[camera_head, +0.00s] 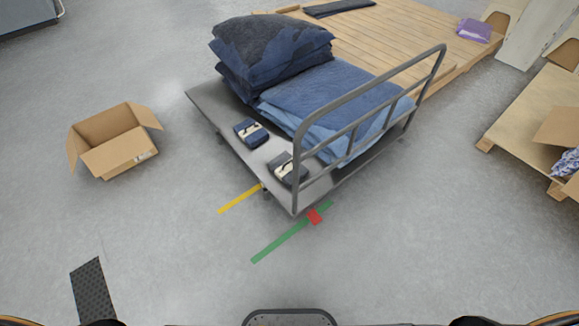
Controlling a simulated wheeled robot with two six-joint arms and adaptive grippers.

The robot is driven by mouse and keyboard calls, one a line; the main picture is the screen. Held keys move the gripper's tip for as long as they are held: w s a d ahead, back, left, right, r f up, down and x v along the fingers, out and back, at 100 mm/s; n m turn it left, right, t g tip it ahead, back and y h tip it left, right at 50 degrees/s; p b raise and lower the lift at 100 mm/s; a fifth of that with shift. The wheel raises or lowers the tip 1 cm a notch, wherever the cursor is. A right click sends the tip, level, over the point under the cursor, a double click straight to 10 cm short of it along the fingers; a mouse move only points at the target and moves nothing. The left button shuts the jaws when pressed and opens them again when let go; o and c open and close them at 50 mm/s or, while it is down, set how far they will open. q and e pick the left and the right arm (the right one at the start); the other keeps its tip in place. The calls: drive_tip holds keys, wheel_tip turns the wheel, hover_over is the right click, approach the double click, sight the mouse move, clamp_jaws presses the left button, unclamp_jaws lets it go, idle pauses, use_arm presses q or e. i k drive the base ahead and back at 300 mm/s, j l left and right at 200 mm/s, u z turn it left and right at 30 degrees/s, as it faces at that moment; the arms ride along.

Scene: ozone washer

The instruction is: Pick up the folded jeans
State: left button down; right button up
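Two small folded jeans lie on the grey platform cart (213,105). One is blue with a pale band (251,132) near the cart's left edge. The other is darker grey-blue with a pale band (286,168), close to the cart's near corner, partly behind the rail. Larger stacks of folded denim lie behind them: a dark stack (270,42) and a lighter blue stack (328,88). Nothing touches the two small folded jeans from above. Neither of my grippers can be made out; only dark parts of my body show at the bottom edge.
The cart has a grey tube rail (361,91) on its right side. An open cardboard box (118,155) stands on the floor at left. Wooden pallets (385,35) stand behind, and another wooden platform (530,105) is at right.

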sight(281, 165)
drive_tip(key=i+j+z, duration=0.15)
drive_tip(key=z, duration=0.15)
drive_tip(key=i+j+z, duration=0.1)
drive_tip(key=j+z, duration=0.25)
drive_tip(key=i+j+z, duration=0.1)
drive_tip(key=j+z, duration=0.2)
drive_tip(key=i+j, duration=0.1)
drive_tip(key=j, duration=0.6)
drive_tip(key=i+j+z, duration=0.1)
drive_tip(key=j, duration=0.65)
drive_tip(key=i+j+z, duration=0.1)
drive_tip(key=j, duration=0.6)
drive_tip(key=i+j, duration=0.1)
drive_tip(key=j, duration=0.65)
